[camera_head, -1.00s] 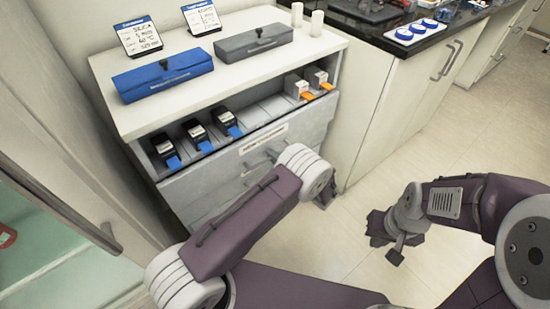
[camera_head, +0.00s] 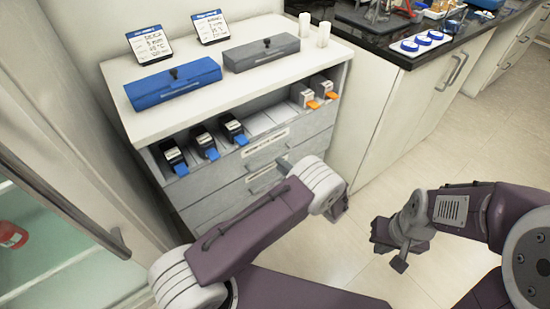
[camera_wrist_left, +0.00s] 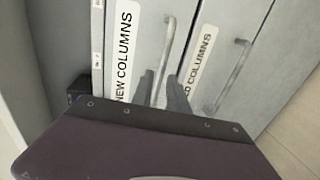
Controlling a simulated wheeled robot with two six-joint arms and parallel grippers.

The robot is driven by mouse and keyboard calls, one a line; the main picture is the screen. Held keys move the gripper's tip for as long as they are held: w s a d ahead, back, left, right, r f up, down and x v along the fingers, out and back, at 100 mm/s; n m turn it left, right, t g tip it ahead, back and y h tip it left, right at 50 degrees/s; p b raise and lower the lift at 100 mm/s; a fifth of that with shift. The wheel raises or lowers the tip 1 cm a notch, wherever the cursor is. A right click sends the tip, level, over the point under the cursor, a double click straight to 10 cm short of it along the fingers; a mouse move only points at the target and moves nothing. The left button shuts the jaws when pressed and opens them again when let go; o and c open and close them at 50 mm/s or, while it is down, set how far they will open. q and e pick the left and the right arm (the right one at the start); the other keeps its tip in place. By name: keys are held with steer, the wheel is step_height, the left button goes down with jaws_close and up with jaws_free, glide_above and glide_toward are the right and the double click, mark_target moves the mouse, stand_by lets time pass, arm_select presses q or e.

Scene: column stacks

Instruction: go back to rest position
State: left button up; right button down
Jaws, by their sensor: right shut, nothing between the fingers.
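My left arm reaches up in front of the drawer cabinet (camera_head: 262,185). In the head view its gripper is mostly hidden behind the wrist. My right gripper (camera_head: 388,247) is shut and empty, held over the open floor at the right.
A blue box (camera_head: 173,84) and a grey box (camera_head: 262,53) stand on the cabinet top. The open tray below holds black blocks with blue tabs (camera_head: 204,142) and white blocks with orange tabs (camera_head: 314,94). A glass-door cabinet (camera_head: 75,225) is at left; floor (camera_head: 440,155) is clear at right.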

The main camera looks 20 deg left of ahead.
arm_select(q)
steer(key=v, duration=0.3)
steer(key=shift+s+d, duration=0.25)
steer(key=shift+d, duration=0.05)
